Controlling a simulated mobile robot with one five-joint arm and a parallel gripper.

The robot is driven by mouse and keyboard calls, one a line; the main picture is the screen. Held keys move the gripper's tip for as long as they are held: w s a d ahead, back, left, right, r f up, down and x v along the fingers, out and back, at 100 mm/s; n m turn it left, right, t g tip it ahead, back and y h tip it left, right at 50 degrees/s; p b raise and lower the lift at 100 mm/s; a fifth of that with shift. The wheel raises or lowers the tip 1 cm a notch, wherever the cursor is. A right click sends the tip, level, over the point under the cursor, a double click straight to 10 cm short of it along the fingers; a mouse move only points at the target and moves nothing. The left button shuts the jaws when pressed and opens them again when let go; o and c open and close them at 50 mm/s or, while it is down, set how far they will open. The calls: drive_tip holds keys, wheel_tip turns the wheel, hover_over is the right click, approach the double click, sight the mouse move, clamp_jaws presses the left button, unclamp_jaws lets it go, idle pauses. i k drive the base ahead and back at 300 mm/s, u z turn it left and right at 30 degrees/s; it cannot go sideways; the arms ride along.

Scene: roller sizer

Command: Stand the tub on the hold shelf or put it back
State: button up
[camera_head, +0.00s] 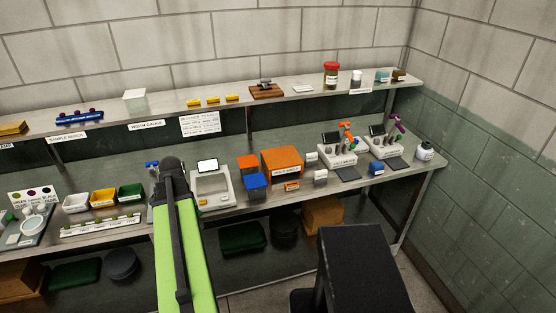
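The small shelf labels are too blurred to tell for sure which spot is the hold shelf. My lime-green and dark arm rises from the bottom of the view, left of the middle, and ends over the front of the bench. I cannot make out any gripper fingers. Nothing touches the tub.
Below, the bench carries small bins (103,197), a machine with a screen (212,186) and an orange box (282,162). A wall closes the right side.

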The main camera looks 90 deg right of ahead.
sight(281, 155)
drive_tip(key=u, duration=0.1)
drive_tip(key=k, duration=1.55)
drive_tip(key=z, duration=0.45)
